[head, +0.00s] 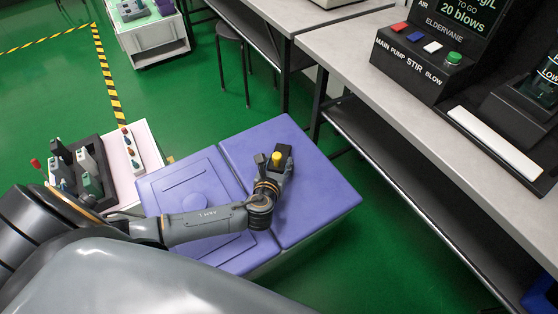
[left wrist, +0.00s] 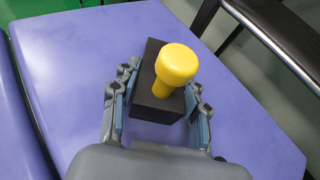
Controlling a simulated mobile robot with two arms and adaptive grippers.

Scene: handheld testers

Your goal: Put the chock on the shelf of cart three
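The chock looks to be the black block with a round yellow knob (head: 278,158), over the right half of a purple lidded top (head: 325,180). In the left wrist view the chock (left wrist: 156,105) sits between the two fingers of my left gripper (left wrist: 158,98). Both finger pads appear to touch its sides, so the gripper looks shut on it. I cannot tell whether the block rests on the purple top or is just above it. My left gripper also shows in the head view (head: 273,168). My right gripper is not in view. No cart number is readable.
A white cart (head: 158,48) with a lower shelf stands at the top left. A pale-topped stand (head: 122,180) with testers is left of the purple top. A grey bench (head: 400,95) with a dark undershelf runs along the right. A stool (head: 230,35) stands behind; green floor is open.

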